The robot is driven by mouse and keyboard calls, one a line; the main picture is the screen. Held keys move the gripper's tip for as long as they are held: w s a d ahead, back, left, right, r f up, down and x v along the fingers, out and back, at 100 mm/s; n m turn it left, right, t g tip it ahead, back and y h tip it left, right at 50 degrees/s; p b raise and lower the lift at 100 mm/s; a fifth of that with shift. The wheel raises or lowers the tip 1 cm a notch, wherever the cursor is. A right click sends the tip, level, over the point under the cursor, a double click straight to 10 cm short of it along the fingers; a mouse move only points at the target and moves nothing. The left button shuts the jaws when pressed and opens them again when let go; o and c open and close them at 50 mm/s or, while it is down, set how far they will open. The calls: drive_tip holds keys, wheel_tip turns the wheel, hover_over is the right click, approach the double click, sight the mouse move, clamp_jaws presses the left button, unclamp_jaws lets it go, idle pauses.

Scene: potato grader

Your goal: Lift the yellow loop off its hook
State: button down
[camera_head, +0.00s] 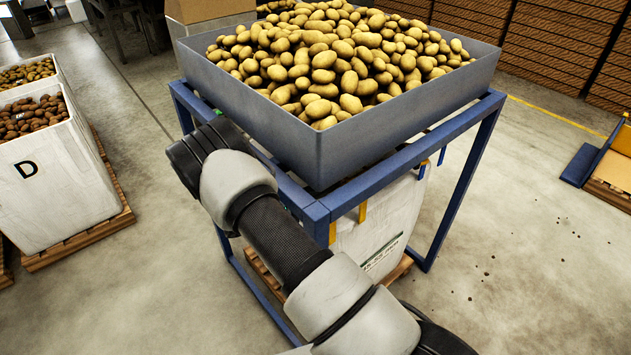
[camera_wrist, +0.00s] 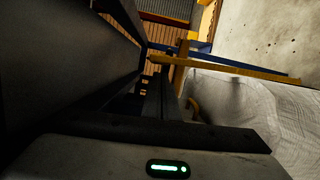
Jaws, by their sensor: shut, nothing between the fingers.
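A yellow loop (camera_head: 362,212) hangs at the top of a white bulk bag (camera_head: 390,225), under the blue frame. Another yellow strap (camera_head: 332,232) shows at the near corner post. In the wrist view a long yellow strap (camera_wrist: 235,69) runs across above the white bag (camera_wrist: 245,105), and an upright yellow piece (camera_wrist: 181,68) crosses it. My gripper (camera_wrist: 160,75) is shut and empty; its dark fingers point toward the yellow pieces. I cannot tell whether they touch. The hook is not clearly visible. The head view shows my arm but not the fingers.
A grey hopper (camera_head: 420,105) full of potatoes sits on the blue frame (camera_head: 365,180), close to my arm. A large dark surface (camera_wrist: 60,60) fills the wrist view's left side. A white crate (camera_head: 55,190) marked D stands at left. The floor at right is mostly clear.

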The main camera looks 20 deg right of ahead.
drive_tip(key=shift+s+d, duration=0.15)
drive_tip(key=shift+s, duration=0.3)
drive_tip(key=s+d+m+b, duration=0.1)
drive_tip(key=s+d+b, duration=0.1)
drive_tip(key=s, duration=0.6)
drive_tip(key=shift+s+d+f, duration=0.2)
drive_tip(key=shift+d, duration=0.55)
